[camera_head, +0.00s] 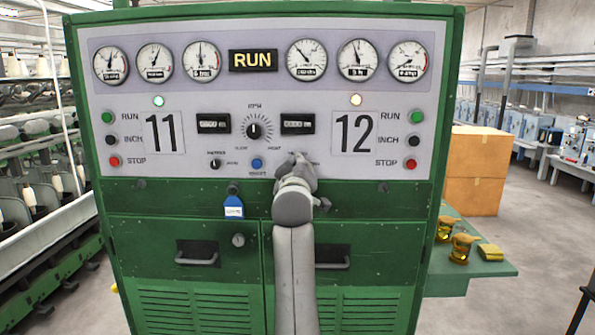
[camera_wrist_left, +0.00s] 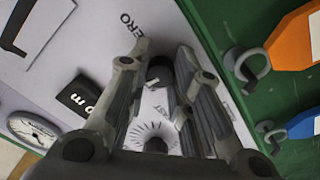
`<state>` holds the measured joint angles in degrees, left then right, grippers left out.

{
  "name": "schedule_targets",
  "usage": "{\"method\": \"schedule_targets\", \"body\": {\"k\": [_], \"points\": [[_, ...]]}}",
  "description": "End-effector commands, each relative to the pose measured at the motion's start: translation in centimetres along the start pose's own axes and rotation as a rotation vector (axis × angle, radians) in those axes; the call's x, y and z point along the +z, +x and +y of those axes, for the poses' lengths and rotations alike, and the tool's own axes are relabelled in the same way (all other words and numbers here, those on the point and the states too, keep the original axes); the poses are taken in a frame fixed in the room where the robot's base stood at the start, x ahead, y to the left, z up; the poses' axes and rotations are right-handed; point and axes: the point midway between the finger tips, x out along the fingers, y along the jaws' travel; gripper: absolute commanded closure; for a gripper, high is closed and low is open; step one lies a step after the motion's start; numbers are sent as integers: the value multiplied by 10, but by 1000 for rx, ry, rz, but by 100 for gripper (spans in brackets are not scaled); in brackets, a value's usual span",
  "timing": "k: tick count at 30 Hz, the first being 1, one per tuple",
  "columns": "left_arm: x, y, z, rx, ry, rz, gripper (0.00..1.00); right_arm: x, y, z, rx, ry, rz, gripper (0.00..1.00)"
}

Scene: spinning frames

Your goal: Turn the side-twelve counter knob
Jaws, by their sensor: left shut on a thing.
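The green cabinet's grey control panel (camera_head: 255,85) faces me, with the 12 card (camera_head: 353,133) at its right and the side-twelve counter (camera_head: 297,123) left of that card. My left gripper (camera_head: 297,160) is at the panel below this counter and hides the knob there in the head view. In the left wrist view, the dark counter knob (camera_wrist_left: 160,73) is between the fingers of my left gripper (camera_wrist_left: 157,66), which is shut on it. A printed label reading ZERO is beside it. The pointer's angle is unclear. My right gripper is not in view.
The RPM dial (camera_head: 254,127), a blue button (camera_head: 257,164) and a small selector knob (camera_head: 215,164) are left of my gripper. A blue tag (camera_head: 233,207) hangs below; an orange tag (camera_wrist_left: 292,48) shows in the wrist view. A side shelf (camera_head: 470,275) holds brass-coloured items.

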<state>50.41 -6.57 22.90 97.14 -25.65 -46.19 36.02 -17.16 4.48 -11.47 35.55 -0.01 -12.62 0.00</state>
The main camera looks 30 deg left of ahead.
Motion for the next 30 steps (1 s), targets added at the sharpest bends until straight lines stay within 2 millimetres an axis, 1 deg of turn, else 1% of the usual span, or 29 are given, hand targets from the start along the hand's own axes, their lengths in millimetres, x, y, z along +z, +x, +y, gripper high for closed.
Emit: {"method": "schedule_targets", "body": {"k": [7, 21, 22, 27, 30], "points": [[-2, 0, 1, 0, -66, 6, 100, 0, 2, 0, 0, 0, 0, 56], [-3, 0, 1, 0, -78, 9, 100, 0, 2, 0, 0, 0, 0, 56], [-3, 0, 1, 0, -78, 9, 78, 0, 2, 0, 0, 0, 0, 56], [-2, 0, 1, -1, -77, 7, 56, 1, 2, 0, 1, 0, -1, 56], [-2, 0, 1, -1, -77, 6, 56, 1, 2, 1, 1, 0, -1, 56]]}}
